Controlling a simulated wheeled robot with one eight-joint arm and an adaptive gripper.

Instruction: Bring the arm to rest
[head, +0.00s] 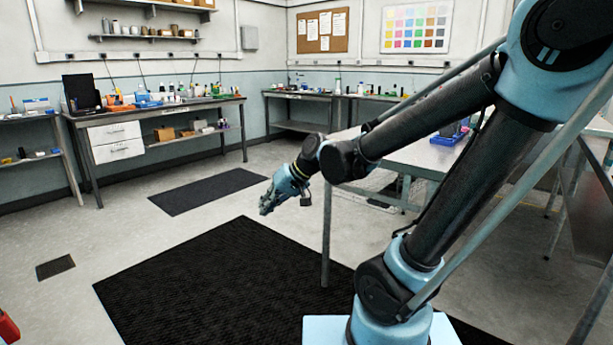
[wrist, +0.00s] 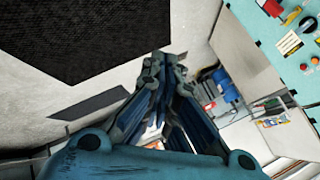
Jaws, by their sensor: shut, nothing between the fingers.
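My gripper (head: 268,203) is at the end of my blue and black arm, in the middle of the head view. It hangs in free air above the floor, between the dark mats and the near table, and points left and down. It also shows in the wrist view (wrist: 163,58), where its fingers come together at the tips. It is shut and holds nothing.
A grey table (head: 415,155) stands behind my arm at the right, bearing a blue tray (head: 447,138). A large black mat (head: 215,285) and a smaller one (head: 208,191) lie on the floor. Cluttered workbenches (head: 150,112) line the walls.

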